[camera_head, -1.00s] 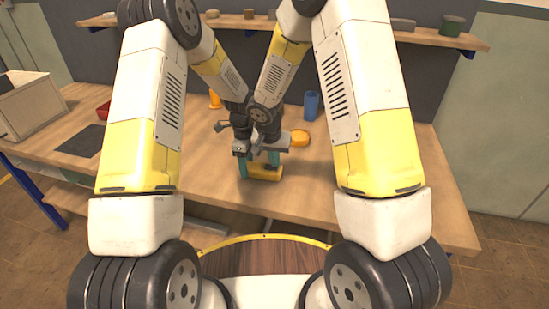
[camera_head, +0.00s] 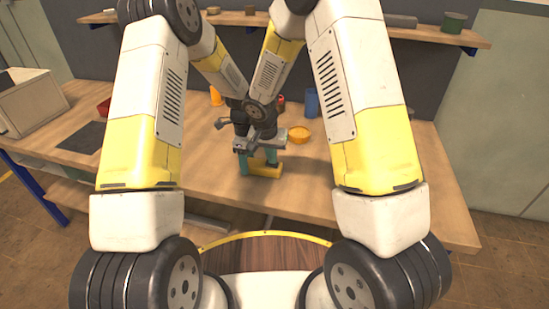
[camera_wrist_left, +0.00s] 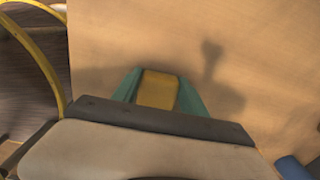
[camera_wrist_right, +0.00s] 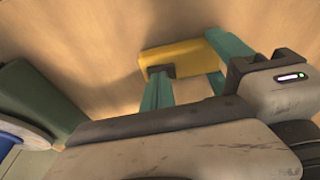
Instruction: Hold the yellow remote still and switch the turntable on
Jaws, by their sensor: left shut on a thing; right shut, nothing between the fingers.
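The yellow remote (camera_head: 265,171) lies on the wooden bench near its front edge. It shows in the right wrist view (camera_wrist_right: 185,56) with a dark button-like part. My left gripper (camera_head: 244,164) is shut on the remote; the left wrist view shows its teal fingers on both sides of the yellow body (camera_wrist_left: 158,90). My right gripper (camera_head: 270,155) is shut and empty beside it, its fingertips (camera_wrist_right: 160,75) at the dark part. Contact there cannot be told. I cannot clearly identify the turntable; a round dark wood surface with a yellow rim (camera_head: 265,236) is in front of the bench.
An orange round dish (camera_head: 299,135) and a blue cup (camera_head: 312,102) stand behind the grippers. An orange item (camera_head: 216,97) is farther left. A dark mat (camera_head: 82,138) and an open box (camera_head: 30,103) are at left. The bench's right side is clear.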

